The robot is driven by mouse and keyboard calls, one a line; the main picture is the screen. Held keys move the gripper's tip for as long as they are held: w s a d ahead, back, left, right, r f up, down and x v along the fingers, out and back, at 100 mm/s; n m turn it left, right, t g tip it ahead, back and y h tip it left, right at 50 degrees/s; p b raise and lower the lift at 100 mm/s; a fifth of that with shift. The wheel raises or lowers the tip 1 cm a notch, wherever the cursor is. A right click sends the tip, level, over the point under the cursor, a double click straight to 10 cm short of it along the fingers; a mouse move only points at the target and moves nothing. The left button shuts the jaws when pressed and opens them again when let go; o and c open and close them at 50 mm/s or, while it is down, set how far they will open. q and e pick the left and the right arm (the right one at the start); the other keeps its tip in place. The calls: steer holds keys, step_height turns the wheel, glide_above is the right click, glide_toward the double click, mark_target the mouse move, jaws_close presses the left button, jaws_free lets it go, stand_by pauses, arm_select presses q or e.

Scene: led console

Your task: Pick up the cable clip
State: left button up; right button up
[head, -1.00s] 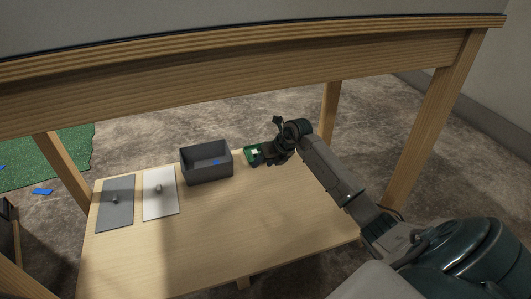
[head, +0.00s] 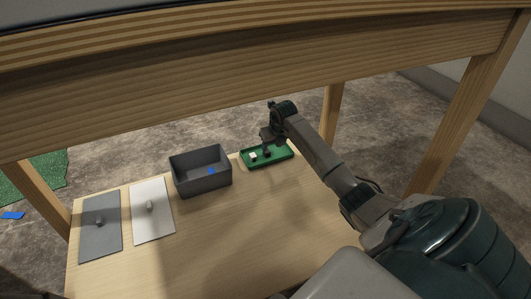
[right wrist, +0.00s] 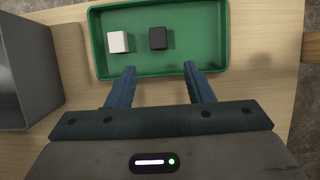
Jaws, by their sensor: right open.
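A green tray (head: 277,158) lies at the far edge of the low wooden table. In the right wrist view the tray (right wrist: 185,69) holds a white block (right wrist: 118,42) and a black block (right wrist: 157,38), side by side and apart. I cannot tell for sure which thing is the cable clip. My right gripper (right wrist: 160,70) is open and empty, its two fingertips over the tray's near rim, just short of the blocks. In the head view the right gripper (head: 267,150) is over the tray and partly hides it. My left gripper is not in view.
A dark grey bin (head: 202,180) with a small blue piece (head: 211,170) inside stands left of the tray. A grey plate (head: 100,240) and a white plate (head: 152,222), each with a small knob, lie farther left. A large wooden beam (head: 230,85) crosses above. The front tabletop is clear.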

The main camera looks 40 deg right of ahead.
mark_target(268, 153)
steer(key=shift+x, duration=0.75)
steer(key=b+x, duration=0.1)
steer(key=b, duration=0.1)
steer(key=b+x, duration=0.1)
steer(key=x, duration=0.1)
steer(key=b+x, duration=0.2)
steer(key=shift+w+b, duration=0.3)
steer(key=shift+r, duration=0.1)
jaws_close()
